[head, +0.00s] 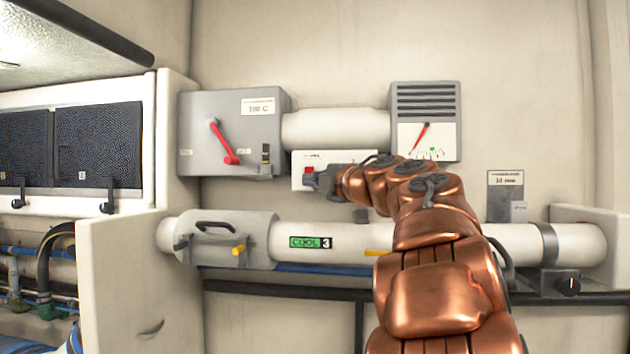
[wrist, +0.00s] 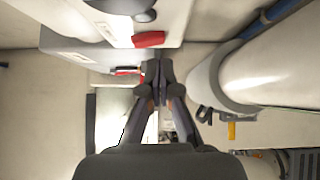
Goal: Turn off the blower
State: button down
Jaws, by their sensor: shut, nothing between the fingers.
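A white switch panel (head: 340,158) with a small red switch (head: 308,171) is on the wall below a fat white pipe. A grey vented housing with a gauge (head: 425,102), its needle red, joins that pipe's right end. My gripper (head: 313,182) is shut and empty, its tips at or just in front of the red switch; contact cannot be told. In the wrist view the shut fingertips (wrist: 157,68) are beside a red part (wrist: 127,70), apparently the switch. My arm hides the panel's right part. No label reading "blower" is legible.
A grey box (head: 205,110) with a red lever (head: 223,142) is left of the panel. Below runs a white pipe marked COOL 3 (head: 345,242) with a grey clamp cover and yellow tab (head: 239,250). A black knob (head: 568,285) is lower right.

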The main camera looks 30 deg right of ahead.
jog(key=s+b, duration=0.2)
jog(key=s, duration=0.9)
jog(key=shift+s+f, duration=0.3)
jog(key=shift+f, duration=0.15)
